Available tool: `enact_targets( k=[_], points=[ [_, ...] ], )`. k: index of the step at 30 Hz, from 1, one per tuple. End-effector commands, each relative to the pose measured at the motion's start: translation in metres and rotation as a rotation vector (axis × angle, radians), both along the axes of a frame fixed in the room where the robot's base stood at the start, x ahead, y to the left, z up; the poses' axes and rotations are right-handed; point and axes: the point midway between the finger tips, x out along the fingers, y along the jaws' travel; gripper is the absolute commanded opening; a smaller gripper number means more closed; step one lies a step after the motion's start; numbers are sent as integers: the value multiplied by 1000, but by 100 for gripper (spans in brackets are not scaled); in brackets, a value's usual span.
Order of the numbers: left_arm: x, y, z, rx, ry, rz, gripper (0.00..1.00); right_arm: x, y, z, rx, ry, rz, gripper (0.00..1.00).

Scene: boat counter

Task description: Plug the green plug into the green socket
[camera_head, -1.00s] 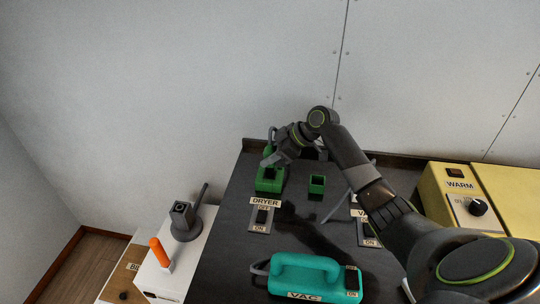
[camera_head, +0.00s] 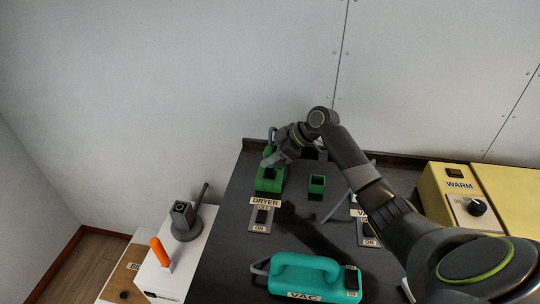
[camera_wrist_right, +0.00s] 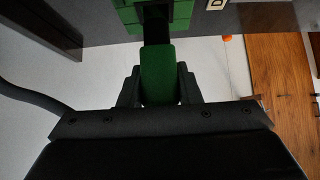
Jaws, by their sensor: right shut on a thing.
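My right gripper (camera_head: 271,160) is over the left green socket (camera_head: 270,184) at the back left of the dark counter. In the right wrist view it is shut on the green plug (camera_wrist_right: 159,75), which sits between its two fingers. A dark part at the plug's far end lines up with the gap in the green socket (camera_wrist_right: 182,12) at the top of that view. I cannot tell how deep it reaches. A smaller green socket (camera_head: 317,185) stands to the right with a dark opening. My left gripper is out of view.
A DRYER switch (camera_head: 261,217) is in front of the left socket. A teal VAC unit (camera_head: 305,273) lies at the front. A yellow WARM box (camera_head: 459,205) stands right. A white box with an orange handle (camera_head: 160,252) is at lower left.

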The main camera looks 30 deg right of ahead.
Motion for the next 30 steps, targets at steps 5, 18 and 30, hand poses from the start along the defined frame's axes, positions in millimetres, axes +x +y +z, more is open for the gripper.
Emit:
enact_targets(
  k=[5,18,30],
  points=[
    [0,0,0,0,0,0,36,0,0,0,0,0,0,8],
    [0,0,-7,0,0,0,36,0,0,-10,0,0,0,8],
    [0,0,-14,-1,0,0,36,0,0,-20,0,0,0,8]
  ],
)
